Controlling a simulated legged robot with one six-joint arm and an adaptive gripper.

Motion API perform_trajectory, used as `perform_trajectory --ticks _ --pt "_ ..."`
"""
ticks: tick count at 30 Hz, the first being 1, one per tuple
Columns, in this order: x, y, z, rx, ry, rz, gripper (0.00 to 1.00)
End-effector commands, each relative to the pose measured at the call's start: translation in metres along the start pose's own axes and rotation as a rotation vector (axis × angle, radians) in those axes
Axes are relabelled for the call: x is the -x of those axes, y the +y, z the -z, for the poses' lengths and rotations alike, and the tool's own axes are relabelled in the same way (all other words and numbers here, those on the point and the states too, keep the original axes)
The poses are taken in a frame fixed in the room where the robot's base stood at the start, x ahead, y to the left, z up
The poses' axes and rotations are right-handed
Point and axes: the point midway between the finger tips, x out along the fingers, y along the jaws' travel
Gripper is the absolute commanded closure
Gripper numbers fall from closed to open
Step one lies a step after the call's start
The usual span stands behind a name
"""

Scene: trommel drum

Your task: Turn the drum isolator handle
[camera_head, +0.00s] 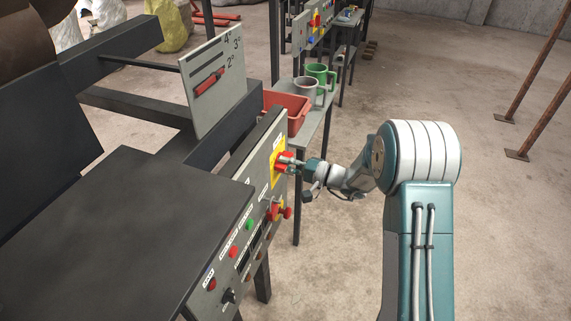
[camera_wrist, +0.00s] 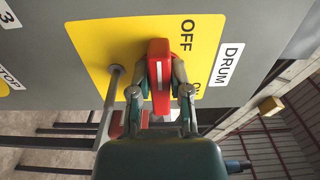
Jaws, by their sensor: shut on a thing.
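The drum isolator handle (camera_wrist: 158,62) is a red lever with a white line, on a yellow plate (camera_wrist: 105,45) beside a white label reading DRUM (camera_wrist: 228,64). In the wrist view the word OFF stands near its upper end, and another word is partly hidden by a finger. My gripper (camera_wrist: 160,92) has a finger on each side of the handle and is shut on it. In the head view the handle (camera_head: 281,161) shows small on the grey panel (camera_head: 262,165), with my gripper (camera_head: 296,164) reaching it from the right. The fingertips are too small there to tell apart.
Red knobs (camera_head: 279,211) and several buttons sit lower on the same panel. A metal rod (camera_wrist: 112,85) stands left of the handle. Open floor lies to the right.

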Motion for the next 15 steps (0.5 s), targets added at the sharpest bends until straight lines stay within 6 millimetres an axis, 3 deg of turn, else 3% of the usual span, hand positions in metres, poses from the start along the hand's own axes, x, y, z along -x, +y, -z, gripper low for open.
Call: perform_trajectory --ticks 2,3,5,15 --pt "0.0003 0.0064 -0.0036 -0.01 -0.006 -0.012 1.0" --pt "0.0003 0.0066 -0.0037 -0.01 -0.006 -0.012 0.67" --pt "0.0003 0.0065 -0.0037 -0.01 -0.007 -0.012 0.41" --pt "0.0006 0.0028 -0.0017 -0.005 -0.003 -0.005 0.41"
